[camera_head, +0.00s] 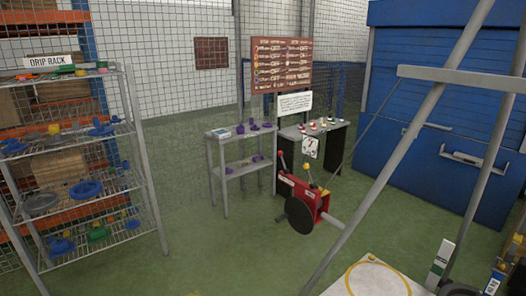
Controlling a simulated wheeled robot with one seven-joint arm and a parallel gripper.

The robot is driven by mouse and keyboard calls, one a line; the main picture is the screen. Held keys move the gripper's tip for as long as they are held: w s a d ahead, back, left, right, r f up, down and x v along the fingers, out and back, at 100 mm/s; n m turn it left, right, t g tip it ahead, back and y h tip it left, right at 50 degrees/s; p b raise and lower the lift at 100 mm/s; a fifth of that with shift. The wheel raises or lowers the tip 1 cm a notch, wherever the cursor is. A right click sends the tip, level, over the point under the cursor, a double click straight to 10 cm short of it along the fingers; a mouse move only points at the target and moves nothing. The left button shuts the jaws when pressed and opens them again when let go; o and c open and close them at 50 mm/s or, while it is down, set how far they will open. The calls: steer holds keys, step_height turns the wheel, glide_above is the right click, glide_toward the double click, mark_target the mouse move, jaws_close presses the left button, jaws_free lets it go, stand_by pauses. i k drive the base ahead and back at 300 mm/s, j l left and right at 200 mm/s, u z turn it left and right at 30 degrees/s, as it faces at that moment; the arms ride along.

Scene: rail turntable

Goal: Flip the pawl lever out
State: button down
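A red winch-like mechanism (316,198) stands in the middle distance, right of centre. A black disc (299,216) is on its near side, and a grey bar (333,221) sticks out to the right. A thin lever with a yellow knob (307,167) rises from its top. A dark handle (281,162) stands up at its left end. Yellow also shows at its upper right edge. I cannot tell which of these is the pawl lever, nor its position; the parts are too small. My gripper is not in view.
Grey slanted bars (403,150) cross the right foreground above a pale plate with a yellow ring (352,280). A wire drip rack (150,190) stands left. A small grey shelf (226,205) and a dark table (345,128) stand behind the mechanism. Green floor (215,255) is clear at centre left.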

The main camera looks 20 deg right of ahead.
mark_target(306, 166)
steer(key=i+j+u, duration=0.25)
steer(key=i, duration=0.65)
steer(key=i+l+u, duration=0.1)
steer(key=i+u, duration=0.2)
steer(key=i, duration=0.55)
steer(key=i+l+u, duration=0.1)
steer(key=l, duration=0.2)
steer(key=i+l+u, duration=0.1)
steer(key=i+l, duration=0.25)
steer(key=l, duration=0.3)
steer(key=i+l+u, duration=0.15)
steer(key=l, duration=0.15)
